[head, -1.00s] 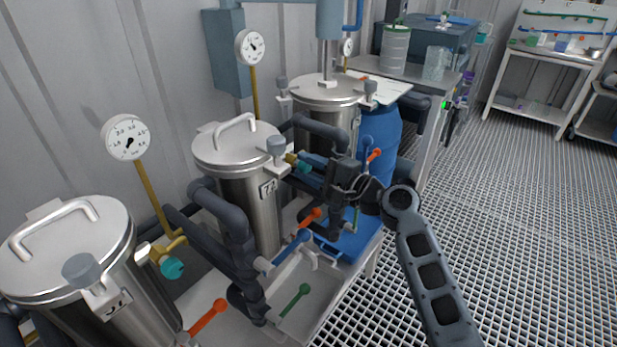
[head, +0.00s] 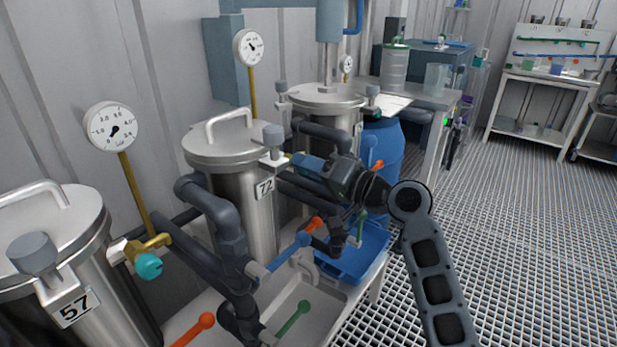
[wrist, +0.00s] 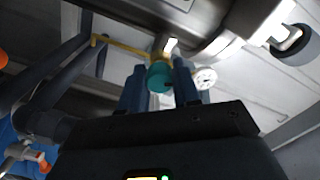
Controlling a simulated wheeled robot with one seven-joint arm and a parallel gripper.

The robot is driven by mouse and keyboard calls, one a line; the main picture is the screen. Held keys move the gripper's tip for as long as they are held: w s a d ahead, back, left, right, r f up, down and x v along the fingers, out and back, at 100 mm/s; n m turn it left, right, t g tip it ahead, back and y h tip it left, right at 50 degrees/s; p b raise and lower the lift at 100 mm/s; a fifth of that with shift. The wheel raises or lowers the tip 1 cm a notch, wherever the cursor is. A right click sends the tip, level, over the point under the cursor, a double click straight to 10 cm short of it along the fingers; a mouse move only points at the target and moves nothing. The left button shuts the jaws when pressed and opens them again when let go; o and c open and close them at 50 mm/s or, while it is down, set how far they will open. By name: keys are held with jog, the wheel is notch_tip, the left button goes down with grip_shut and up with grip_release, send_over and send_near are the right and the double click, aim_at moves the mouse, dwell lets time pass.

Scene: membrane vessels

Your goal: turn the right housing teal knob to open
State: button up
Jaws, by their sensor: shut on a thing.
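My gripper (head: 303,165) reaches in from the right to the valve at the front of the steel housing marked 72 (head: 232,185). In the wrist view, the teal knob (wrist: 158,77) sits between my two blue fingers (wrist: 160,90), which are shut on it. The knob is hidden behind my gripper in the head view.
Dark pipes (head: 225,235) with a blue-and-orange handle (head: 295,245) run below my gripper. A third steel housing (head: 320,97) and a blue barrel (head: 383,150) stand behind it. A tray with a green handle (head: 292,318) lies in front. The grated floor at right is clear.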

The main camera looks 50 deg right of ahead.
jog(key=shift+f+n+b, duration=0.2)
jog(key=shift+n+b, duration=0.2)
jog(key=shift+n, duration=0.2)
jog(key=shift+r, duration=0.1)
jog(key=o, duration=1.1)
jog(key=shift+c, duration=0.2)
jog(key=s, duration=0.8)
jog(key=shift+w+d, duration=0.1)
